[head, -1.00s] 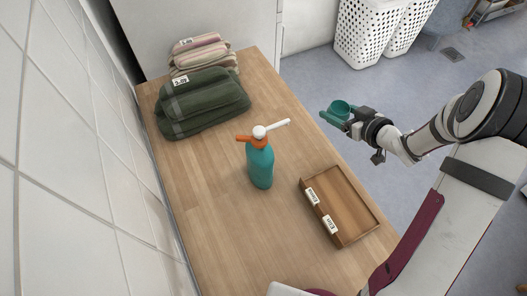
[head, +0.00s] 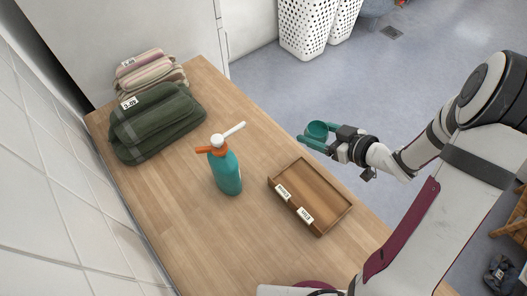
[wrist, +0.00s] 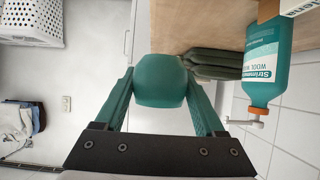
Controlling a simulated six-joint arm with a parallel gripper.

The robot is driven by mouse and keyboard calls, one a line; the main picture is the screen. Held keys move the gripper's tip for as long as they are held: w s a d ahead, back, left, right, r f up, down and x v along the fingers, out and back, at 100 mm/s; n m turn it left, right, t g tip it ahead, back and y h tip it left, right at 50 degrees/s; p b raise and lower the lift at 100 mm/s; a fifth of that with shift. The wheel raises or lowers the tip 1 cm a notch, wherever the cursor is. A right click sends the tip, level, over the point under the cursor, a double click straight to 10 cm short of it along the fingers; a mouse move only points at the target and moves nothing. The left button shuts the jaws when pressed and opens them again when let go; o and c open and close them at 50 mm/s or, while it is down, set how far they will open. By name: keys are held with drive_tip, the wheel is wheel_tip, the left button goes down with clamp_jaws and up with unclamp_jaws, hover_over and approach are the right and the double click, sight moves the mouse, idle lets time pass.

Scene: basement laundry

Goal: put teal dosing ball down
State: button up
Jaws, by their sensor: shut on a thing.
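The teal dosing ball (head: 317,129) is held between the fingers of my gripper (head: 312,138), off the right edge of the wooden counter (head: 190,235) in the head view. In the wrist view the ball (wrist: 160,80) sits between the two teal fingers of my gripper (wrist: 160,90), which touch it on both sides. In the head view the ball's open mouth faces up. The floor lies below it.
A teal pump bottle (head: 227,172) with an orange collar stands mid-counter. A wooden tray (head: 325,195) with two labels lies near the right edge. The front counter is clear.

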hover_over(271, 152)
wheel_tip(271, 152, down, 7)
drive_tip(key=shift+s+r, duration=0.1)
drive_tip(key=shift+f, duration=2.05)
drive_tip(key=shift+f, duration=0.15)
drive_tip(key=o, duration=1.3)
